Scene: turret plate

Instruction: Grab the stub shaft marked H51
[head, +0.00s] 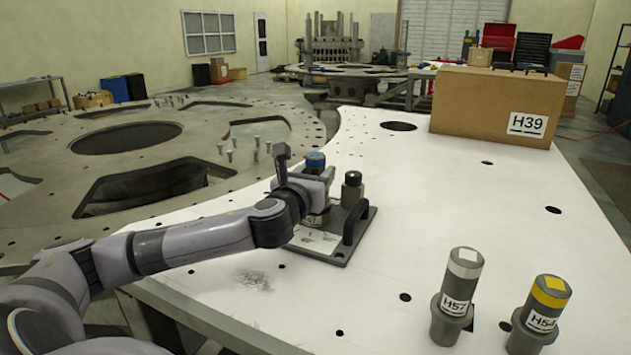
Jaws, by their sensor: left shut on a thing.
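A stub shaft with a blue band (315,160) near its top stands at a dark fixture plate (362,240) on the white table. Its label is partly covered by my arm; the end of the marking looks like 51. My left gripper (318,178) is shut on this shaft just below the blue band. I cannot tell whether the shaft's foot touches the plate. Two other stub shafts stand upright at the front right: H57 (462,275) with a pale band and H54 (549,293) with a yellow band. My right gripper is not in view.
A black handle (355,222) and a short dark post (351,188) rise from the plate close right of my gripper. A cardboard box (470,105) marked H39 stands at the back right. The white table (450,190) between is clear, with several holes.

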